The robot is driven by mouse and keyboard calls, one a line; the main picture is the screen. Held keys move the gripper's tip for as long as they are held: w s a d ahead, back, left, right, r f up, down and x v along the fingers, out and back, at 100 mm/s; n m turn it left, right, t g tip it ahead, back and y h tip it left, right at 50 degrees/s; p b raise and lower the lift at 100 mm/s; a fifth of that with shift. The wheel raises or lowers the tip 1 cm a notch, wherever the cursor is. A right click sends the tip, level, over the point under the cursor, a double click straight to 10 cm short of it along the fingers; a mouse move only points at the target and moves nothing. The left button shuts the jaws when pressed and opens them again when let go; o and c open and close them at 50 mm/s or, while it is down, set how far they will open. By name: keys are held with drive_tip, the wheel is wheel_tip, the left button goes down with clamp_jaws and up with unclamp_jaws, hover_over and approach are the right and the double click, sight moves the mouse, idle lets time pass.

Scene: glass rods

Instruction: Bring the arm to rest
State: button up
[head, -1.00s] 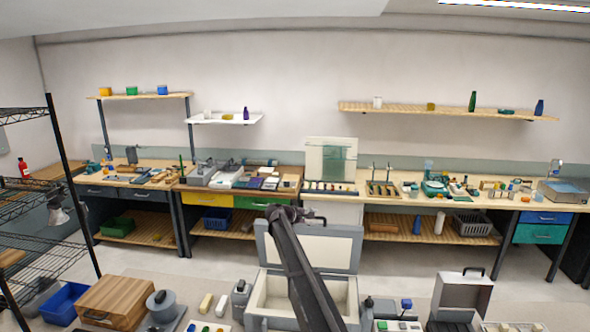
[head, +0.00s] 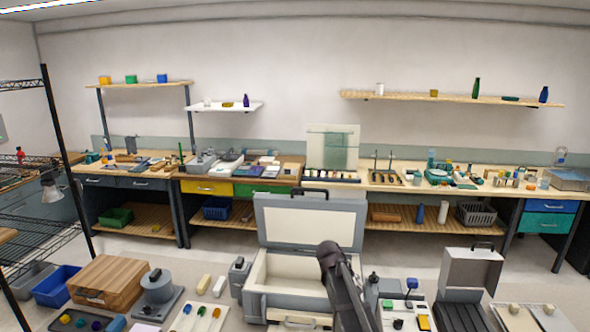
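My dark arm (head: 340,290) rises from the bottom edge of the head view, right of centre. Its upper end is a rounded dark part at about the height of the open case's rim. No gripper fingers show, so I cannot see whether my gripper holds anything. The arm stands in front of the open grey case (head: 262,210) and hides part of its right side.
Wooden workbenches (head: 150,167) with many small items line the back wall. A wire rack (head: 40,240) stands at the left. A wooden box (head: 106,281), a blue bin (head: 57,285) and an open smaller case (head: 470,270) are in the foreground. Some floor shows between.

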drive_tip(key=s+f+m+g+y+b, duration=0.1)
drive_tip(key=s+f, duration=0.5)
drive_tip(key=s, duration=0.6)
drive_tip(key=s+f+m+g+y+b, duration=0.1)
drive_tip(key=s+f+m+y+b, duration=0.3)
drive_tip(key=s+f+b, duration=0.3)
drive_tip(key=s+b, duration=0.1)
drive_tip(key=s, duration=0.4)
drive_tip(key=shift+a+y, duration=0.4)
drive_tip(key=shift+w, duration=0.1)
